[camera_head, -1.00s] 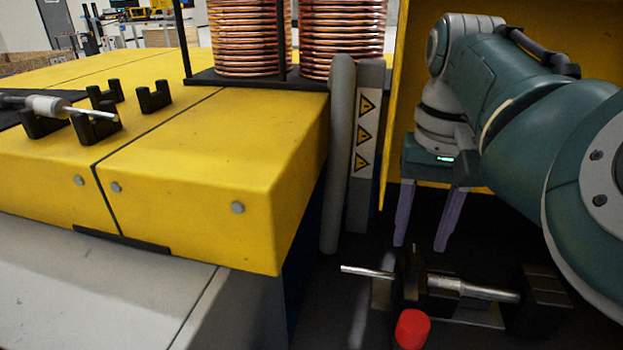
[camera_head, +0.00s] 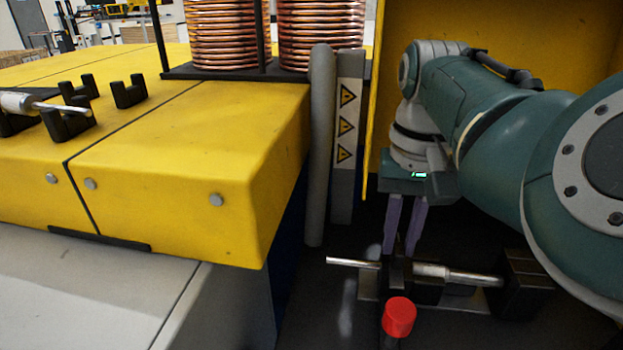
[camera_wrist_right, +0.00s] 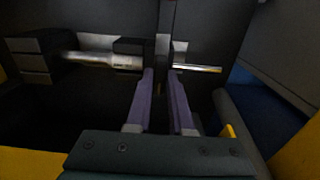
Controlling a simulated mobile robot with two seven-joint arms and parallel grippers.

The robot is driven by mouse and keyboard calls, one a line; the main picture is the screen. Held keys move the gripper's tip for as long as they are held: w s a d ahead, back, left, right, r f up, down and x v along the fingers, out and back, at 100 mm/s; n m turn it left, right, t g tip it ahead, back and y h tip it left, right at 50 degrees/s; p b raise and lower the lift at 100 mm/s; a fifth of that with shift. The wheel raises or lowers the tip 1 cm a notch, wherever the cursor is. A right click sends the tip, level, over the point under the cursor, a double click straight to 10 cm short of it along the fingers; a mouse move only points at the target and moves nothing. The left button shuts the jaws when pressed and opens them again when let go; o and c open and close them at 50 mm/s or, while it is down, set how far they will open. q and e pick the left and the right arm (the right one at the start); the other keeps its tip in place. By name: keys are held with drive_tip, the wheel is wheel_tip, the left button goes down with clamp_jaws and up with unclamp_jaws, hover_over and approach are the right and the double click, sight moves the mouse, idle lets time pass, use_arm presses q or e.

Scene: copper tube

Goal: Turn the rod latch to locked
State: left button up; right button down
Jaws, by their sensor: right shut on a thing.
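The rod latch (camera_head: 432,269) lies low beside the yellow machine, a silver rod running through black blocks. Its thin bare end (camera_head: 345,262) points left, and a large black block (camera_head: 523,283) is at its right end. A red knob (camera_head: 399,315) on a dark post stands in front. My right gripper (camera_head: 400,252) reaches down from behind with its purple fingers at the black part near the rod's thin end. In the right wrist view, the gripper (camera_wrist_right: 162,75) straddles a dark upright piece (camera_wrist_right: 165,35) and is shut on it; the exact contact is dark. My left gripper is not in view.
The yellow machine (camera_head: 190,165) fills the left, with black cradles (camera_head: 130,92) holding another rod. Copper coils (camera_head: 225,35) stand at the back. A grey post and a warning-sign panel (camera_head: 346,130) rise left of my right arm. A yellow panel (camera_head: 460,25) is behind the arm.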

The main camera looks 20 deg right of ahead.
idle(0.5)
drive_tip(key=shift+r+n+p, duration=0.15)
drive_tip(key=shift+n+p, duration=0.35)
drive_tip(key=shift+p, duration=0.25)
drive_tip(key=shift+d+n+p, duration=0.1)
drive_tip(key=shift+n+p, duration=0.95)
drive_tip(key=shift+n, duration=0.15)
drive_tip(key=n+p, duration=0.2)
drive_tip(key=n, duration=0.2)
drive_tip(key=n+p, duration=0.1)
drive_tip(key=n, duration=0.4)
drive_tip(key=n+p, duration=0.1)
drive_tip(key=n, duration=0.4)
drive_tip(key=shift+n, duration=0.4)
